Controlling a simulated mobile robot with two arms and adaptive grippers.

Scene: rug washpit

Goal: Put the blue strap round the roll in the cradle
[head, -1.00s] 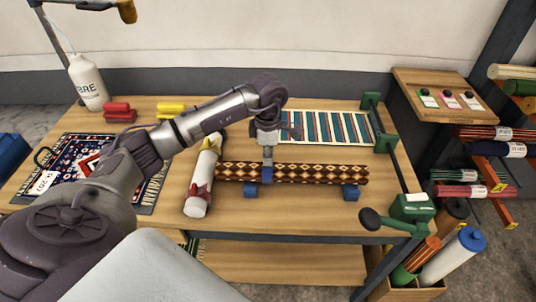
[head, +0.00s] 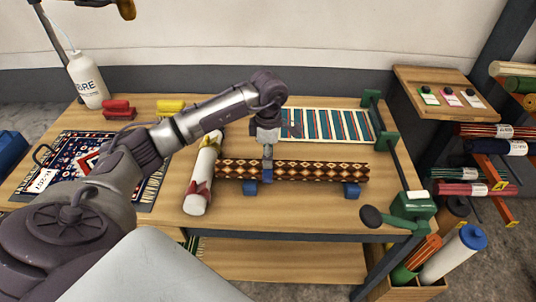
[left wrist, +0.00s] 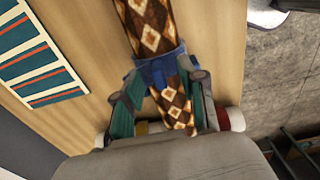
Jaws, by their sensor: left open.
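The patterned brown roll (head: 315,171) lies level on the blue cradle (head: 352,190), whose two blocks show under it. The blue strap (head: 267,175) shows as a band at the roll's left part; in the left wrist view the strap (left wrist: 157,70) crosses over the roll (left wrist: 150,25). Whether it closes underneath is hidden. My left gripper (head: 267,152) is above the roll at the strap. In the left wrist view my left gripper (left wrist: 162,100) is open, with one finger on each side of the roll near the strap. My right gripper is not in view.
A striped rug (head: 325,126) lies behind, inside a green-ended frame. A green crank (head: 400,215) stands at the right front.

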